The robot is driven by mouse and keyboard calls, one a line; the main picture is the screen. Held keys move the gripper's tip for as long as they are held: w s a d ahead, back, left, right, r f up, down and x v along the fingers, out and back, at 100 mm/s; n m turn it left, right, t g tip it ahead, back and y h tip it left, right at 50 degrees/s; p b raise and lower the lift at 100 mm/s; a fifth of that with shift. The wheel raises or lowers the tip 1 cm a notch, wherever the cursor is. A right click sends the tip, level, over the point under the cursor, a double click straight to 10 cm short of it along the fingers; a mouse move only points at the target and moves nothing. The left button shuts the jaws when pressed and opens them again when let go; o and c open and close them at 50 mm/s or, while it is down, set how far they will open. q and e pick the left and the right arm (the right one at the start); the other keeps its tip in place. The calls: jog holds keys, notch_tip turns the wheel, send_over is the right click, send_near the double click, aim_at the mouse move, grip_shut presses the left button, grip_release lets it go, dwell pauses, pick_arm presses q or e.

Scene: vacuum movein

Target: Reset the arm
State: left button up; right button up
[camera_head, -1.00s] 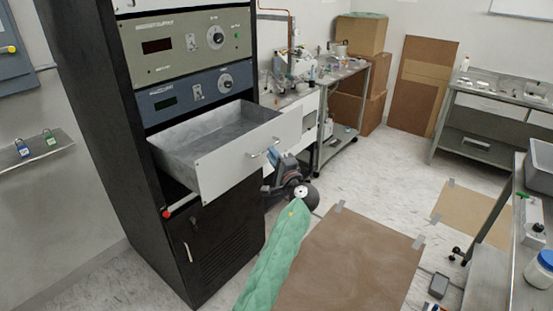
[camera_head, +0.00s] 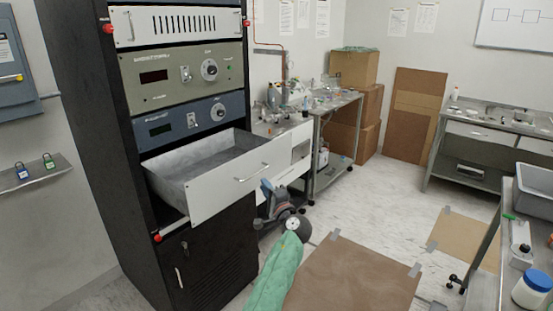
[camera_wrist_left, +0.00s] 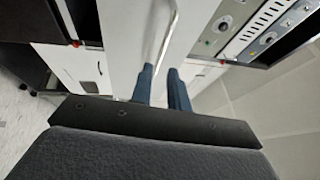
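My left gripper (camera_head: 268,187) is in front of the open drawer (camera_head: 210,205), just below and to the right of its bar handle (camera_head: 252,172). My arm to it, in a green sleeve, rises from the bottom of the head view. In the left wrist view, the two blue fingers (camera_wrist_left: 161,86) stand apart with a gap between them. The handle (camera_wrist_left: 162,35) lies beyond the fingertips, in line with the gap, and nothing is held. The drawer is pulled out of the black rack and looks empty. My right gripper is not in view.
The black rack (camera_head: 100,130) stands at left with instrument panels above the drawer. A steel bench (camera_head: 340,105) and cardboard boxes (camera_head: 368,105) are behind. A table with a grey bin (camera_head: 535,200) is at right. Open floor lies in the middle.

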pick_arm(q)
jog(key=s+f+n+g+h, duration=0.2)
jog(key=f+n+g+h, duration=0.15)
jog(key=f, duration=0.45)
jog(key=s+f+n+g+h, duration=0.3)
jog(key=f+n+h, duration=0.2)
jog(key=f, duration=0.4)
jog(key=s+a+f+g+h, duration=0.3)
jog(key=s+f+g, duration=0.1)
jog(key=s+f, duration=1.25)
jog(key=s+a+f+g, duration=0.1)
jog(key=s+a+f, duration=0.1)
jog(key=s+f, duration=0.6)
jog(key=s+a+f+n+g, duration=0.1)
jog(key=s+f, duration=0.7)
jog(key=s, duration=0.8)
jog(key=s+a+f+g, duration=0.3)
jog(key=s+f, duration=0.5)
jog(key=s, duration=0.4)
jog(key=shift+s+a, duration=0.2)
jog(key=shift+a, duration=0.2)
